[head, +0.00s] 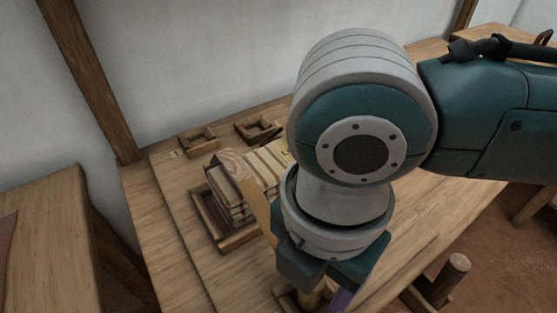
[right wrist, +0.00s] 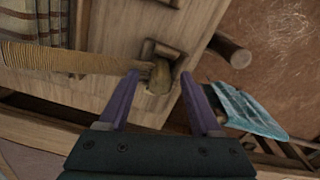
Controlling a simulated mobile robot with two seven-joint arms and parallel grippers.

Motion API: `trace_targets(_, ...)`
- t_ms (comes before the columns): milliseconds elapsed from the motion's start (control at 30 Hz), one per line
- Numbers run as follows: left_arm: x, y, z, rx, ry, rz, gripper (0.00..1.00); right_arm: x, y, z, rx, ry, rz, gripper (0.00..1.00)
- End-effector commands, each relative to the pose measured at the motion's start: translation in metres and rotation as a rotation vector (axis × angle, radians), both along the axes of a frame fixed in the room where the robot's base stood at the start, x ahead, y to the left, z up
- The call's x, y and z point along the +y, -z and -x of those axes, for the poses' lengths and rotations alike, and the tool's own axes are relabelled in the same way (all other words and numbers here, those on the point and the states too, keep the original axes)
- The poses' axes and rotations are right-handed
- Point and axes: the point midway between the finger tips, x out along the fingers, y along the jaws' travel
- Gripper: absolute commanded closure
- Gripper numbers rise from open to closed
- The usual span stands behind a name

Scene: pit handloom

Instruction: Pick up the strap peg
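A light-brown peg-like piece (right wrist: 160,80), which looks like the strap peg, sits at a small dark wooden holder (right wrist: 165,49) in the right wrist view. A tan, cord-wound strap or bar (right wrist: 70,57) runs from the left up to it; I cannot tell whether they are joined. My right gripper (right wrist: 160,76) is open, its two purple fingers apart, with the peg between or just beyond their tips. No contact is clear. My left gripper is not in view.
A wooden tray (head: 205,215) holds a stack of striped cloth (head: 230,195). Two small wooden frames (head: 198,140) (head: 258,130) lie behind it. A round wooden post (head: 455,268) stands near the bench edge. A blue cloth (right wrist: 247,110) is right of the fingers.

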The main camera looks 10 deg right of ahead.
Motion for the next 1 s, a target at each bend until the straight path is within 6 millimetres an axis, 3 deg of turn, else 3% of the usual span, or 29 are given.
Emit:
trace_targets(67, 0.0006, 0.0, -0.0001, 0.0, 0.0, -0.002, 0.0, 0.0, -0.0002, 0.0, 0.0, 0.0, 0.0, 0.45)
trace_targets(567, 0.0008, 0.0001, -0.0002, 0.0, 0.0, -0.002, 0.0, -0.0001, -0.0003, 0.0, 0.0, 0.001, 0.0, 1.0)
trace_targets(1000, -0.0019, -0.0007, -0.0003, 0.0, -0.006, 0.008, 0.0, 0.0, -0.0019, -0.0001, 0.0, 0.001, 0.0, 1.0)
